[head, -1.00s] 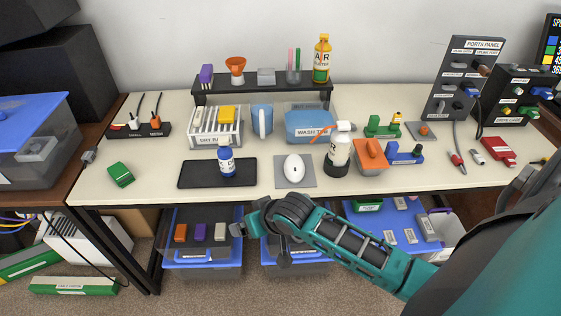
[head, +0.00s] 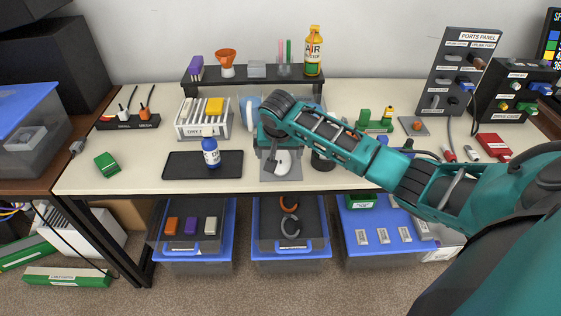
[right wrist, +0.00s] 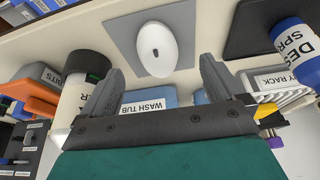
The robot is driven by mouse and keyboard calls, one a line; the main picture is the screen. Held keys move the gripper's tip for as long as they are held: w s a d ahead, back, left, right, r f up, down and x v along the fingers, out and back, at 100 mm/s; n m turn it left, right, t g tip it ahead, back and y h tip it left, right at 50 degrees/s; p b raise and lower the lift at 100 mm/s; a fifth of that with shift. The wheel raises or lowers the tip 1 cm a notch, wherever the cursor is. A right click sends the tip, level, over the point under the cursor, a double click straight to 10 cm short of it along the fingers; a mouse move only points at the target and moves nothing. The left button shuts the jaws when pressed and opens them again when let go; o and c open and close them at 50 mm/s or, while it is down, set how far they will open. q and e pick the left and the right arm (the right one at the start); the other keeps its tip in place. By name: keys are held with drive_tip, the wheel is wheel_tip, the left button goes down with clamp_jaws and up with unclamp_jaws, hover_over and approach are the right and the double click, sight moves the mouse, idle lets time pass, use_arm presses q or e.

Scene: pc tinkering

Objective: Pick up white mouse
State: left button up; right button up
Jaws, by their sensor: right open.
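The white mouse (head: 283,165) rests on a grey mouse pad (head: 266,178) near the table's front edge, partly hidden by my right arm in the head view. In the right wrist view the mouse (right wrist: 155,48) shows whole, with its dark scroll wheel, on the pad (right wrist: 122,29). My right gripper (right wrist: 160,80) is open and empty, its two fingers spread on either side of the mouse's line. The mouse lies beyond the fingertips, apart from them. In the head view the right gripper (head: 272,160) hangs over the pad. My left gripper is not in view.
Free table lies at the front left.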

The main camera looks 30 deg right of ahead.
sight(281, 157)
drive_tip(key=shift+w+d+b+x, duration=0.2)
drive_tip(key=shift+b+x, duration=0.15)
drive_tip(key=shift+x, duration=1.1)
drive_tip(key=shift+w+d+b+x, duration=0.15)
drive_tip(key=shift+b+x, duration=0.2)
drive_tip(key=shift+x, duration=1.1)
drive_tip(key=shift+s+r, duration=0.15)
drive_tip(key=c, duration=1.2)
drive_tip(key=shift+o, duration=0.2)
drive_tip(key=shift+s+r, duration=0.1)
drive_tip(key=shift+r, duration=0.05)
